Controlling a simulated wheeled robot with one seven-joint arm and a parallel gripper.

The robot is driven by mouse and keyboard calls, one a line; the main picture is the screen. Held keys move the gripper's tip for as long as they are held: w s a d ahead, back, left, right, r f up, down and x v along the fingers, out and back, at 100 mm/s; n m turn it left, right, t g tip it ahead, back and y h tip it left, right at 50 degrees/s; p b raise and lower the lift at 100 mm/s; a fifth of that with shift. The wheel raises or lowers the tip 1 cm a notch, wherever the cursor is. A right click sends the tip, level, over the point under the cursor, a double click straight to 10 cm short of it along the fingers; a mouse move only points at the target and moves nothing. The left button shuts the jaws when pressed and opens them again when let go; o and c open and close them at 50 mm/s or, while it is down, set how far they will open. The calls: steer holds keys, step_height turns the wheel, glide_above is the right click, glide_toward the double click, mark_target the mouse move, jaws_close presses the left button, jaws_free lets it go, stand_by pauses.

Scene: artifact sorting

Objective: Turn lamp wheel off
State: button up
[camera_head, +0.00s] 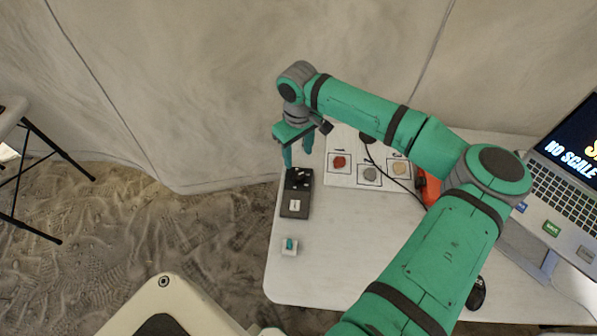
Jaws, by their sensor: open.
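My gripper (298,158) points down over the left edge of the white table, with its two green fingers apart and nothing seen between them. A black box (294,208) with a light label and small light marks lies just below the fingertips. I cannot tell whether the fingers touch it. No lamp or lamp wheel can be clearly made out. An orange object (429,187) is partly hidden behind my arm.
The white table (310,279) has free room at its front left. A laptop (568,160) stands at right; a black mouse (477,293) is beside my arm.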

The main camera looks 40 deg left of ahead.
mark_target(298, 175)
step_height(298, 175, down, 11)
steer(key=shift+r, duration=0.2)
stand_by(0.3)
steer(key=c, duration=1.1)
